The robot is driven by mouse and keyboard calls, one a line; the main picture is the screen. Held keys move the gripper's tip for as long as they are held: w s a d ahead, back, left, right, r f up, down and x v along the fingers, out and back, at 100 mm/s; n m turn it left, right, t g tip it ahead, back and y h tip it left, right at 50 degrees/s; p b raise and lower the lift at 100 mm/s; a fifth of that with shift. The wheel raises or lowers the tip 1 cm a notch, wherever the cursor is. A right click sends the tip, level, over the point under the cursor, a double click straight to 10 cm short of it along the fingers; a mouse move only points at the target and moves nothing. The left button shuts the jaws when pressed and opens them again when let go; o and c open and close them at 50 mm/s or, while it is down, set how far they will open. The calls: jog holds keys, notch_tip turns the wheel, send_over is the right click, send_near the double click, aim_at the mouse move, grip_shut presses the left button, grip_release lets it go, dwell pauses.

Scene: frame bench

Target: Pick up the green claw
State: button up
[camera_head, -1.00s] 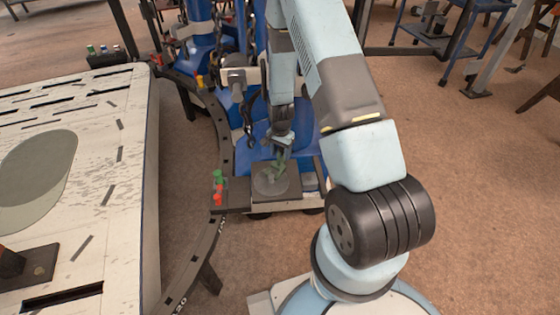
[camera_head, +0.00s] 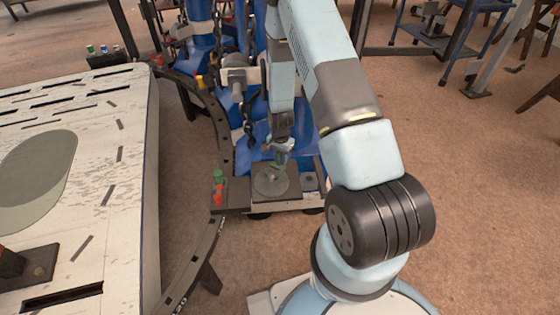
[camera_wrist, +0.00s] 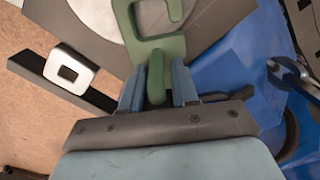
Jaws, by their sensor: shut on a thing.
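The green claw (camera_wrist: 158,48) is a flat hook-shaped piece in the wrist view. My gripper (camera_wrist: 157,88) is shut on its lower stem, with a blue finger on each side. In the head view the claw (camera_head: 272,172) shows small over a grey round plate (camera_head: 264,188), below my gripper (camera_head: 281,146). The plate also shows behind the claw in the wrist view (camera_wrist: 92,14). I cannot tell whether the claw touches the plate.
A curved dark rail (camera_head: 222,125) with green and red buttons (camera_head: 218,188) runs left of the plate. A pale worn table (camera_head: 110,150) stands farther left. Blue machinery (camera_head: 203,50) stands behind. A blue tool (camera_wrist: 292,78) lies to the right in the wrist view. Brown floor is open at right.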

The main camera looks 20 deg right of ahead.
grip_shut()
jog(key=shift+r, duration=0.1)
